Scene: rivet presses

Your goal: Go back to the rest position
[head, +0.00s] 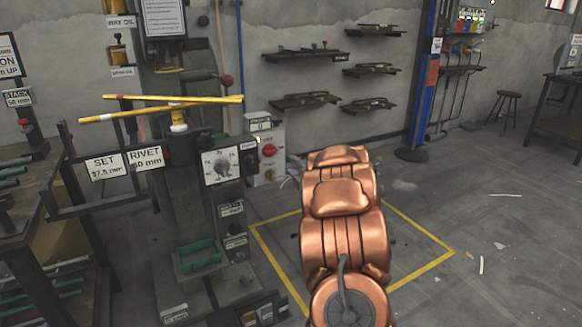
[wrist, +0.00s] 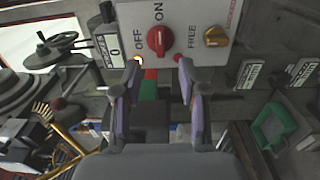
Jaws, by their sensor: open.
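My copper-coloured arm (head: 340,215) reaches away from me in the head view, to the right of the rivet press (head: 190,215). My gripper is hidden behind the arm there. In the wrist view my gripper (wrist: 155,75) is open, with its two fingers apart and nothing visible between them. Beyond the fingertips is a white control panel (wrist: 200,22) with a red knob (wrist: 160,41) between the OFF and ON labels and a yellow knob (wrist: 216,36) near FREE. The fingertips look close to the panel's lower edge; I cannot tell whether they touch it.
A yellow floor outline (head: 425,270) surrounds the arm's area. A dark rack (head: 35,215) stands at the left. Wall shelves (head: 305,101), a blue post (head: 422,80), a stool (head: 505,105) and a table (head: 560,115) are farther back. Floor at the right is mostly clear.

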